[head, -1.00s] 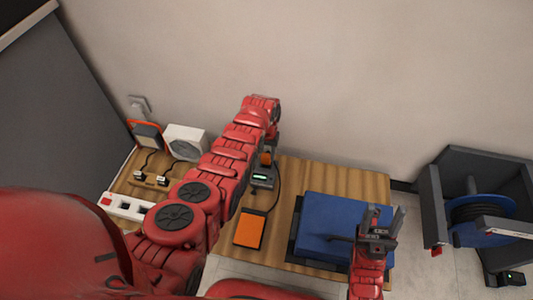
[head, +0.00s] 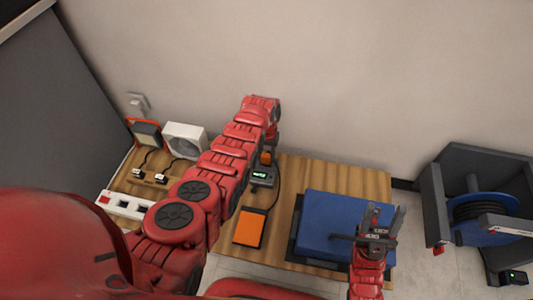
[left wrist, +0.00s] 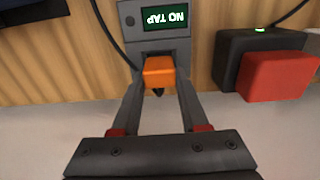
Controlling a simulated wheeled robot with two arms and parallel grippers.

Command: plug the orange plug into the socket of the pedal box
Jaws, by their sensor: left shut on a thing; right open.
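The orange plug (left wrist: 159,72) is between the fingertips of my left gripper (left wrist: 158,90), which is shut on it. The plug sits right at the edge of the grey pedal box (left wrist: 128,8); I cannot tell whether it is in the socket, which is hidden. The box's green display reads NO TAP, upside down in the left wrist view. In the head view, the pedal box (head: 262,182) and the plug (head: 266,158) show beside my left arm, whose gripper is mostly hidden. My right gripper (head: 383,222) is open and empty over the blue block (head: 325,215).
An orange pad (head: 250,228) lies on the wooden bench (head: 365,178) in front of the pedal box. A dark box (left wrist: 252,50) with a green light and a red block (left wrist: 280,75) are nearby. A white power strip (head: 128,206) and a cable reel (head: 480,208) stand farther out.

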